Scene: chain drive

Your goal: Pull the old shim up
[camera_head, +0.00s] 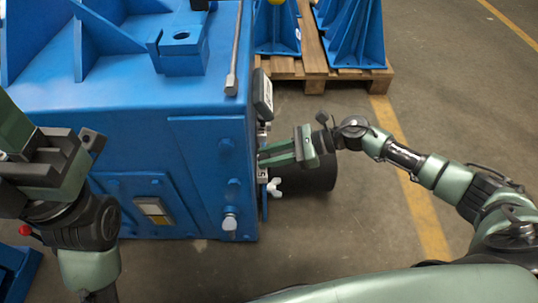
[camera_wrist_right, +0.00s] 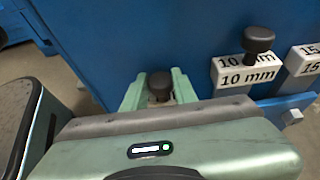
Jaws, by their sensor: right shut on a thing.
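My right gripper (camera_head: 266,157) reaches to the right side of the blue machine block (camera_head: 150,110). In the right wrist view its two green fingers (camera_wrist_right: 158,90) are shut around a black knob (camera_wrist_right: 160,84), taken to be the old shim's; the shim below the knob is mostly hidden. To its right stands a white block marked 10 mm (camera_wrist_right: 245,73) with its own black knob (camera_wrist_right: 258,40). A white block marked 15 (camera_wrist_right: 306,60) is cut off at the picture's edge. My left gripper (camera_head: 55,150) is at the left, apart from these parts; its jaw opening is unclear.
A dark cylinder (camera_head: 315,178) sits below my right gripper, beside the blue block. A wrench-like bar (camera_head: 234,60) lies on the block's top. A wooden pallet (camera_head: 320,72) with blue brackets (camera_head: 350,35) stands behind. The floor to the right is clear.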

